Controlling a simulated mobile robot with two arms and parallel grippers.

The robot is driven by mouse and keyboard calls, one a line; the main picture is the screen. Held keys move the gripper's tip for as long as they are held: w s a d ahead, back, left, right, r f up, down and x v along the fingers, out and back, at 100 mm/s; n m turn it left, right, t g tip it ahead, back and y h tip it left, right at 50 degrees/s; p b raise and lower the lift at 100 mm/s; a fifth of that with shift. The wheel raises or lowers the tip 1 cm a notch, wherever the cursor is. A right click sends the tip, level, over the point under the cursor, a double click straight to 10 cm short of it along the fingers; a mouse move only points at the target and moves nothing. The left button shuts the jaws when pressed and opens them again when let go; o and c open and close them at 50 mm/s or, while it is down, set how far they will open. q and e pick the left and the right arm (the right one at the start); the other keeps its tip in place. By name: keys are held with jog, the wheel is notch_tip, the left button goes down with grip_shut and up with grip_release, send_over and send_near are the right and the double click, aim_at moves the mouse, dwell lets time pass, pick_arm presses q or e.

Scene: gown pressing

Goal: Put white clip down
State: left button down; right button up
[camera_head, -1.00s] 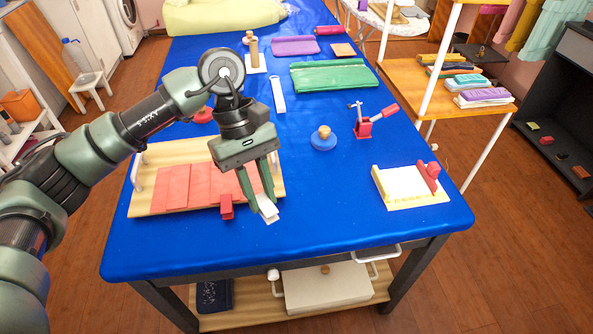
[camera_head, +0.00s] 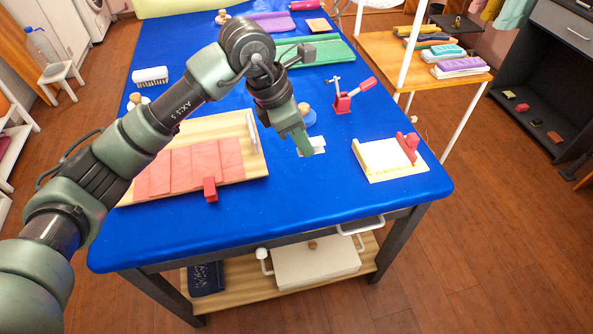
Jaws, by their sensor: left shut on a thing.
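My left gripper (camera_head: 308,150) hangs over the blue table cover, to the right of the wooden board (camera_head: 245,160). Its fingers are seen nearly edge-on and are shut on the white clip (camera_head: 319,145). The clip is partly hidden behind the fingers, with white parts showing on both sides. It is low over the blue cover; I cannot tell whether it touches. A red clip (camera_head: 210,189) sits at the front edge of the board by the pink cloth (camera_head: 180,170). My right gripper is not in view.
A blue round-based piece with a wooden knob (camera_head: 307,112) stands just behind the gripper. A red clamp-like tool (camera_head: 343,101) and a cream tray with a red piece (camera_head: 390,160) are to the right. The blue cover (camera_head: 310,187) is clear in front.

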pick_arm(q)
notch_tip(320, 180, down, 13)
jog(key=shift+r+p, duration=0.15)
jog(key=shift+p, duration=0.5)
jog(key=c, duration=1.2)
grip_release()
jog(key=shift+c, duration=0.2)
jog(key=b+v, duration=0.2)
jog(key=v, duration=1)
